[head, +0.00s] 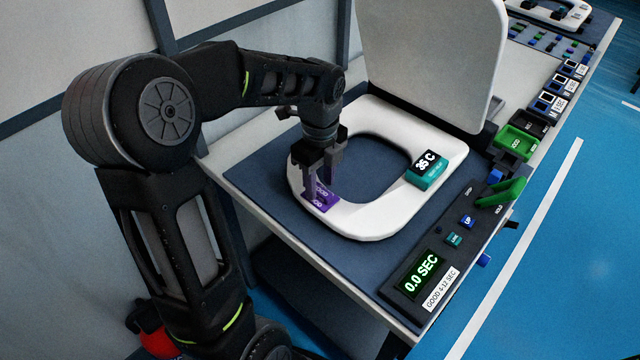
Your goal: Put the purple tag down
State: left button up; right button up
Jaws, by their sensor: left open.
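The purple tag (322,200) lies on the left front part of the white toilet seat ring (372,222). My left gripper (319,186) points down over the tag, its fingers open and right at it. The fingers hide part of the tag, and I cannot tell whether they touch it. My right gripper is not in view.
A teal block reading 35 C (428,170) sits on the right side of the ring. The raised white lid (432,60) stands behind. A timer display reading 0.0 SEC (421,274), buttons and a green lever (500,193) line the right edge. Bare dark mat (262,180) shows left of the ring.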

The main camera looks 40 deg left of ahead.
aim_at(319, 190)
pick_arm(q)
notch_tip(319, 190, up, 11)
dwell(0.3)
jog(key=shift+f, duration=0.2)
dwell(0.6)
